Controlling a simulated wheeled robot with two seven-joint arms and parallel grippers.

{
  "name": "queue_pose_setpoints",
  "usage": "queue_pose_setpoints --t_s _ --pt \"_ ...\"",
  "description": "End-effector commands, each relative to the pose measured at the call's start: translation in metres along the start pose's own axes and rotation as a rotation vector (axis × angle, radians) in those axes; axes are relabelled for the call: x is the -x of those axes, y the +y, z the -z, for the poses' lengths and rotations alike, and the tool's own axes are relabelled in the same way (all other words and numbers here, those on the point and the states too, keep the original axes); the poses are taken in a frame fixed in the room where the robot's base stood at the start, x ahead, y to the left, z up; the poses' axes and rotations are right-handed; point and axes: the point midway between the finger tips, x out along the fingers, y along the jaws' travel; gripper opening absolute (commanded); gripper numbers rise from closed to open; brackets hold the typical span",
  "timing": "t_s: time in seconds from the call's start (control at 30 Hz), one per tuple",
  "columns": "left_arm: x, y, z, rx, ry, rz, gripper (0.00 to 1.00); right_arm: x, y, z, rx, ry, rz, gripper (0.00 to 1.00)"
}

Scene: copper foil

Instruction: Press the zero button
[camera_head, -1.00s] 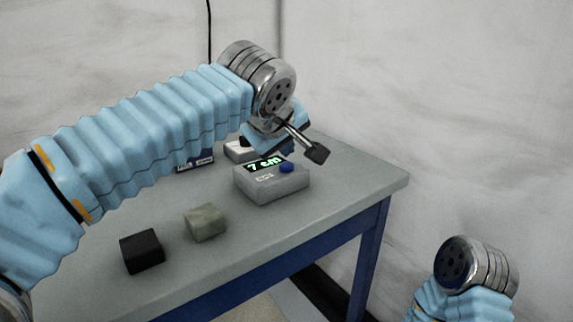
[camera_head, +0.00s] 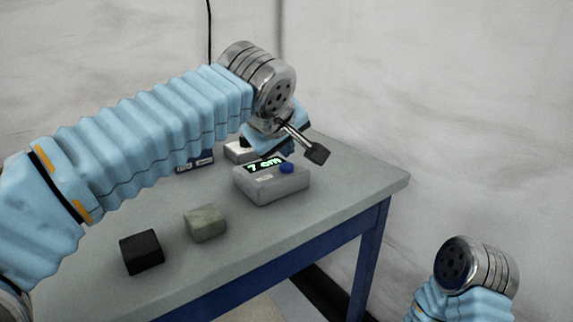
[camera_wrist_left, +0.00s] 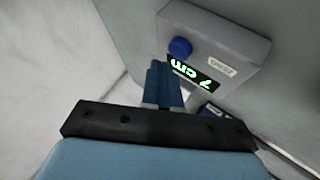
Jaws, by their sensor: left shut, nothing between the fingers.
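In the left wrist view the meter (camera_wrist_left: 232,42) shows upside down, with the blue button (camera_wrist_left: 180,47) beside the display (camera_wrist_left: 194,74). My left gripper (camera_wrist_left: 160,75) is shut and empty; its blue fingers point toward the button, apart from it in the picture. In the head view the left gripper (camera_head: 268,140) is above and behind the meter, partly hidden by its wrist.
A black block (camera_head: 142,252) and a grey-green block (camera_head: 205,222) lie on the grey table (camera_head: 335,185), front left. A white device (camera_head: 238,152) and a dark blue item (camera_head: 195,163) stand behind. My right arm's end is at lower right; its gripper is not seen.

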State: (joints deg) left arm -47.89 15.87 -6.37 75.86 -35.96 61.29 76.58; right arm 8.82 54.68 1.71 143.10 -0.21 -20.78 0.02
Motion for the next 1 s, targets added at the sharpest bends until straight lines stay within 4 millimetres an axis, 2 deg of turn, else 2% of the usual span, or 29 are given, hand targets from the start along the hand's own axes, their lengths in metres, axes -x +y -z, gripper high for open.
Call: queue_pose_setpoints --t_s 1.0 --pt "-0.0055 -0.0042 -0.0042 0.000 0.000 0.000 0.00 -0.0080 0.0032 0.0000 0.000 0.000 0.000 0.00"
